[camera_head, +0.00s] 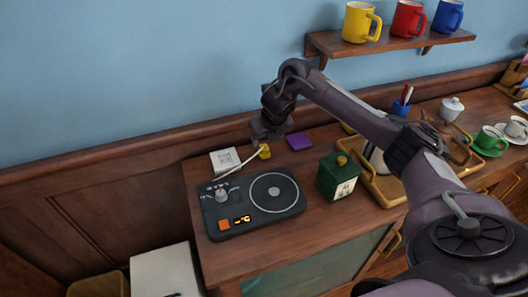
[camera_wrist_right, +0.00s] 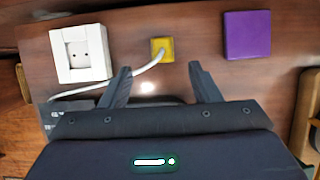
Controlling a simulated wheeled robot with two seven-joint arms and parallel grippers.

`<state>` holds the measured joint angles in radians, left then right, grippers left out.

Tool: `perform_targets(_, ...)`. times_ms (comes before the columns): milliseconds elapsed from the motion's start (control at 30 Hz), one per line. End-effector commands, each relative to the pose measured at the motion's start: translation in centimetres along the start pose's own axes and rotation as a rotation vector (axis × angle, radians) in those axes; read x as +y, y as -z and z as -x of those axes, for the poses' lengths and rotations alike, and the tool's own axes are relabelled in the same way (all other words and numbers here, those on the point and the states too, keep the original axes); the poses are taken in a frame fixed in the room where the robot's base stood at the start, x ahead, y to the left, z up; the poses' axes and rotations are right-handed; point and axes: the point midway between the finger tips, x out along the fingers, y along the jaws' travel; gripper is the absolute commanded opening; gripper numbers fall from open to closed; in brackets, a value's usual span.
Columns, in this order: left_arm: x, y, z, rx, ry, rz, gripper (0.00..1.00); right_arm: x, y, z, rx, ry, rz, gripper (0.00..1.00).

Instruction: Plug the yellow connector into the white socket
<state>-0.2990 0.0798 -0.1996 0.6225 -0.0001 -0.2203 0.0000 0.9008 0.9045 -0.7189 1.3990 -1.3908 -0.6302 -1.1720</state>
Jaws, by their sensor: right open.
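The yellow connector (camera_head: 265,151) lies on the wooden cabinet top, with a white cable running from it. In the right wrist view, the connector (camera_wrist_right: 162,49) sits ahead of the fingertips, roughly between their lines. The white socket (camera_head: 225,160) is a square block to the left of the connector; its round recess with two holes shows in the right wrist view (camera_wrist_right: 80,53). My right gripper (camera_wrist_right: 160,68) is open and empty, with its fingers short of the connector in the picture. In the head view, the right gripper (camera_head: 266,142) is just above the connector. My left gripper is not in view.
A purple block (camera_head: 299,142) lies right of the connector. A green box (camera_head: 338,177) and a wooden tray (camera_head: 388,192) are further right. Mugs stand on a wall shelf (camera_head: 390,42).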

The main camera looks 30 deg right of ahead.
Motion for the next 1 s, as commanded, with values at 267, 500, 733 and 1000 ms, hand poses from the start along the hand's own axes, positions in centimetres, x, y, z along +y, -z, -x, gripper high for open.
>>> perform_targets(267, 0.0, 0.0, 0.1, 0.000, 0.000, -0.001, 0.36, 0.0, 0.0, -2.4, 0.002, 0.001, -0.001, 0.56)
perform_targets(500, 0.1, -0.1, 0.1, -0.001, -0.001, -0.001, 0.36, -0.1, 0.0, -2.5, 0.002, 0.001, -0.001, 0.56)
perform_targets(733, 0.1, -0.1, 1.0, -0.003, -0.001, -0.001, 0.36, -0.4, -0.3, -5.5, 0.006, 0.001, -0.003, 0.56)
perform_targets(1000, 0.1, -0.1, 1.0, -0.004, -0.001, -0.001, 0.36, -0.4, -0.3, -7.6, 0.000, 0.001, 0.000, 0.56)
